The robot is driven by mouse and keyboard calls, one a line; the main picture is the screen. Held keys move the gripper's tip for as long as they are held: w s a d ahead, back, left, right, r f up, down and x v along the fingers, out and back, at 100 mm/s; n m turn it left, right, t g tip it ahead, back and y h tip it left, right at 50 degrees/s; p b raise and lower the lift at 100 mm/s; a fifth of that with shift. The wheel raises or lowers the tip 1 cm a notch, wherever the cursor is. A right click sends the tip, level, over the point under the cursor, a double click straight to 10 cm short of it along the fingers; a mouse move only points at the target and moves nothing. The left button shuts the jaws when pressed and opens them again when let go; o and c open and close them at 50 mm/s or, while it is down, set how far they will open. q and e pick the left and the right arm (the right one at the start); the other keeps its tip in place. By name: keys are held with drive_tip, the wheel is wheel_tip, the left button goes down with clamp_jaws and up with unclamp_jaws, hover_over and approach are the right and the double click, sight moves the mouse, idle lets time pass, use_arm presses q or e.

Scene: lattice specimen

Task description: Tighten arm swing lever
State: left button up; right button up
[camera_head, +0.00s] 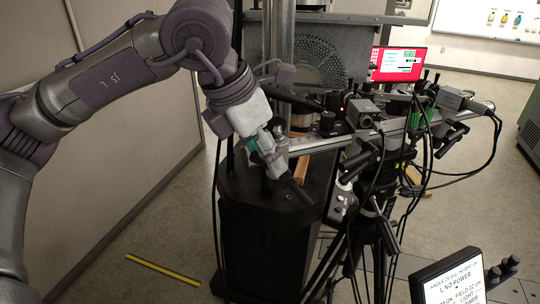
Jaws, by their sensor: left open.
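My left gripper (277,166) reaches in from the upper left and points down at the near end of the metal rail (330,141). It is open, with nothing seen between its fingers. A short black bar (299,191) slants just below its fingertips, over the black pedestal top. I cannot tell whether they touch. Other black levers show on the camera rig, one at the right (452,140) and one near the middle (358,160). I cannot tell which of these is the arm swing lever, or how tight it is. My right gripper is not in view.
A black pedestal (262,235) stands below the gripper. A tripod (377,225) with cameras (364,112) and hanging cables crowds the right side. A red-and-white screen (397,64) is behind. A display (447,283) sits at lower right. The floor near the yellow strip (170,271) is clear.

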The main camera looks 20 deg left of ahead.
use_arm(q)
drive_tip(key=shift+p+x, duration=0.3)
drive_tip(key=shift+x, duration=1.25)
drive_tip(key=shift+w, duration=0.1)
clamp_jaws()
